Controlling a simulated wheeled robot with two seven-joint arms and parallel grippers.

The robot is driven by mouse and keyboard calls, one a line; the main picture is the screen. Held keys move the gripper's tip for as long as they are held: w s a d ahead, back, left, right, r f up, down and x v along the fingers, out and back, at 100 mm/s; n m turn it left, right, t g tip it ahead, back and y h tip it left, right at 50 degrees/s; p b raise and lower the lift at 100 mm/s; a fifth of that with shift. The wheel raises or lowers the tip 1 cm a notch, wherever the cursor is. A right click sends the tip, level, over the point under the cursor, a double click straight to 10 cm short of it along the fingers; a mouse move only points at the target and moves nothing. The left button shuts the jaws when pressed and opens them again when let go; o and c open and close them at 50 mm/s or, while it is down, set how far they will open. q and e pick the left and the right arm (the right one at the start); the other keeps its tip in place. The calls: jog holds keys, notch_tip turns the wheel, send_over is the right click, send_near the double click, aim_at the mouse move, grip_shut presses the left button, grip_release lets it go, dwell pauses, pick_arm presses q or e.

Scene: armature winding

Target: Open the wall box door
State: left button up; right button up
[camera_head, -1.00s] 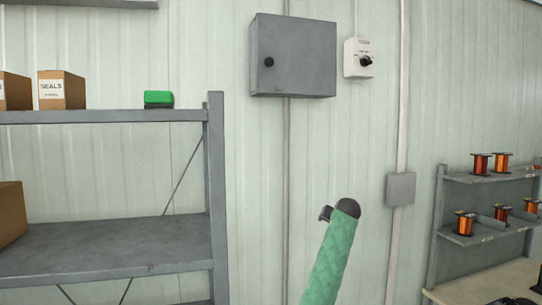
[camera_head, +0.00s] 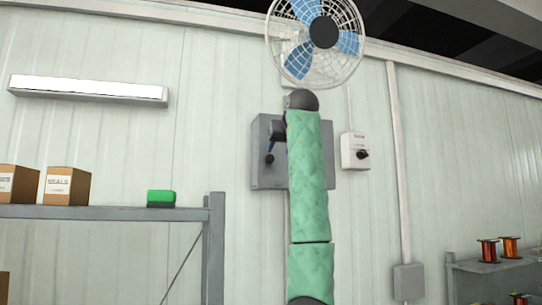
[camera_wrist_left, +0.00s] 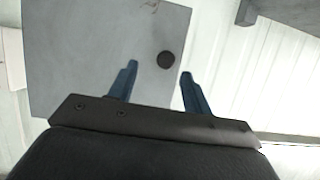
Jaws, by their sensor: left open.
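The grey wall box (camera_head: 265,180) hangs on the ribbed wall with its door shut. My green-sleeved arm covers its middle in the head view. Its round black knob (camera_head: 269,158) is near the left edge of the door. In the left wrist view the box door (camera_wrist_left: 85,50) fills the upper left, and the knob (camera_wrist_left: 166,59) lies ahead, between the lines of the two blue fingers. My left gripper (camera_wrist_left: 157,77) is open and empty, apart from the knob as far as I can tell. It also shows in the head view (camera_head: 270,146), small, in front of the knob. My right gripper is out of view.
A white switch box (camera_head: 354,150) with a black rotary knob is on the wall to the right. A wall fan (camera_head: 323,32) is above. A shelf (camera_head: 100,212) with cartons and a green item stands at left. Wire spools (camera_head: 488,250) sit at lower right.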

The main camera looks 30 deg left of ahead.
aim_at(271, 157)
pick_arm(q)
jog(key=w+a+p, duration=0.1)
jog(key=a+p, duration=0.2)
jog(key=w+a+p, duration=0.1)
jog(key=shift+w+a+f, duration=0.3)
jog(key=shift+a+f, duration=0.1)
jog(key=shift+w+a+f+p, duration=0.4)
jog(key=shift+a, duration=0.1)
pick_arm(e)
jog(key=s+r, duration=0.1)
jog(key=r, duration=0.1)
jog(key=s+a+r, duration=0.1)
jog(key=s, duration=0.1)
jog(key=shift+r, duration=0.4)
pick_arm(q)
grip_shut()
